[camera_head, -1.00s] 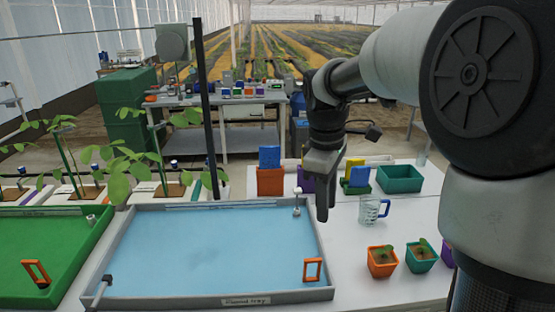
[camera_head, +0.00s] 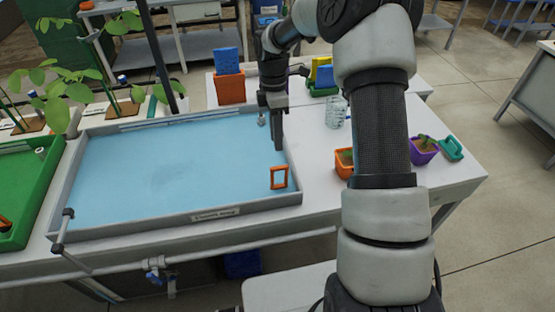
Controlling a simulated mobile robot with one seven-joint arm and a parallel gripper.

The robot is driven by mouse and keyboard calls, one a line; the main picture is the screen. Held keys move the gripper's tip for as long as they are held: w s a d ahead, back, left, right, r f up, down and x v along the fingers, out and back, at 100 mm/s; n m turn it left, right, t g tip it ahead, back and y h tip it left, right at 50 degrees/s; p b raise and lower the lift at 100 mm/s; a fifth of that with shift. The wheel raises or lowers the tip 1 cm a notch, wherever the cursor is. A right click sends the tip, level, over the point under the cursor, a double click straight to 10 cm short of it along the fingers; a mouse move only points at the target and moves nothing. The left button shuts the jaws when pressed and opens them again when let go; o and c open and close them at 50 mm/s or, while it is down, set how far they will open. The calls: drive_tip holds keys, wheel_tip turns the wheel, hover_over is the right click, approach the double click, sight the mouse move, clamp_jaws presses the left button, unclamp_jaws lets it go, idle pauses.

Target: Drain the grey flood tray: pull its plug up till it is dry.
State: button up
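The grey flood tray (camera_head: 245,209) lies on the white bench, filled with pale blue water (camera_head: 170,165). An orange upright loop handle (camera_head: 279,177), which looks like the plug's pull, stands in its front right corner. The plug below it is hidden. My gripper (camera_head: 278,145) points down at the tray's right edge, behind the orange handle and apart from it in the picture. Its fingers are seen edge-on, so their gap does not show.
A green tray (camera_head: 45,185) with its own orange handle lies at left. A clear mug (camera_head: 336,112), orange pot (camera_head: 344,162) and purple pot (camera_head: 423,150) stand right of the grey tray. A dark post (camera_head: 157,60) rises behind it. A pipe with a blue valve (camera_head: 155,276) runs below the bench front.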

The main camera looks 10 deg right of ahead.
drive_tip(key=f, duration=0.3)
drive_tip(key=s+f, duration=0.1)
drive_tip(key=f, duration=0.4)
drive_tip(key=shift+s+f, duration=0.35)
clamp_jaws()
